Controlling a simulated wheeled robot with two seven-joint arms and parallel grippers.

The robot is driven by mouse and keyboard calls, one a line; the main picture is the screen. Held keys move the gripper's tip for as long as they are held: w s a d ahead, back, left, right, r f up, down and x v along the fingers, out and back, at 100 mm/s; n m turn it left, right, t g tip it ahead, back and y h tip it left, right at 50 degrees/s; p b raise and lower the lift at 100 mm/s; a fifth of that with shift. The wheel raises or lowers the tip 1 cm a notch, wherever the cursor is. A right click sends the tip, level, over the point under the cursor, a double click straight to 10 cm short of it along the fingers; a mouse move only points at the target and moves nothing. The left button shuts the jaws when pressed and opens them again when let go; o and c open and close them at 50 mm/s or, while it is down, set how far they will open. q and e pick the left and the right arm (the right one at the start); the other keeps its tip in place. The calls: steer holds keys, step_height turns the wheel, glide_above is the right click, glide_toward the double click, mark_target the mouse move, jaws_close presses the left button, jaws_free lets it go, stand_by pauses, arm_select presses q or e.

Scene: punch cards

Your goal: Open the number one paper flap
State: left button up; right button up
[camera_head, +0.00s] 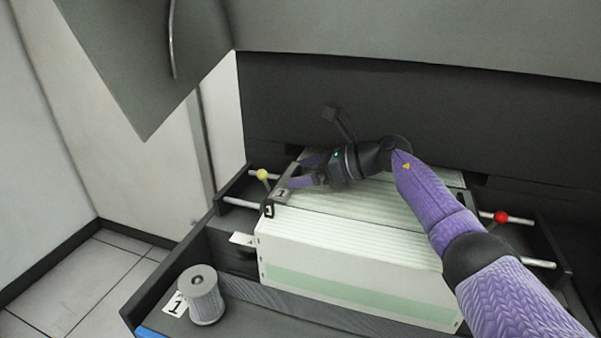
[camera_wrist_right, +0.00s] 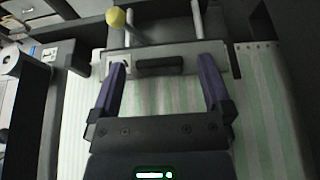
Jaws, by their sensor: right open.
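The number one paper flap appears as a small grey plate (camera_head: 281,195) marked "1" at the left end of the paper stack (camera_head: 340,262). In the right wrist view it is a grey bar with a dark slot-like handle (camera_wrist_right: 160,66). My right gripper (camera_head: 296,174) is open, with its purple fingers just above the plate. In the right wrist view the fingertips (camera_wrist_right: 162,64) lie on either side of the dark handle. I see no grip on it, and cannot tell whether the fingers touch the plate. My left gripper is out of view.
A yellow-knobbed lever (camera_head: 262,175) stands close beyond the plate, also seen in the right wrist view (camera_wrist_right: 116,17). A red-knobbed lever (camera_head: 501,217) is at the right. A grey cylinder (camera_head: 204,297) stands by a "1" label (camera_head: 175,304). A dark panel (camera_head: 400,105) rises behind.

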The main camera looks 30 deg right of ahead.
steer(key=shift+w+a+f, duration=0.2)
steer(key=shift+w+a, duration=0.15)
steer(key=c, duration=1.3)
steer(key=shift+w+a+r+g+h+p, duration=0.1)
steer(key=shift+r+g+h+p, duration=0.5)
steer(key=shift+p, duration=0.3)
steer(key=shift+w+a+r+g+h+p, duration=0.2)
steer(key=shift+w+r+g+h+p, duration=0.1)
steer(key=shift+g+h+p, duration=0.5)
steer(key=shift+w+a+g+h, duration=0.15)
steer(key=shift+g+h, duration=0.15)
steer(key=shift+g, duration=0.2)
steer(key=shift+w+a+r+g+h+b, duration=0.2)
steer(key=shift+g+h+b, duration=0.1)
steer(key=shift+g+h, duration=0.4)
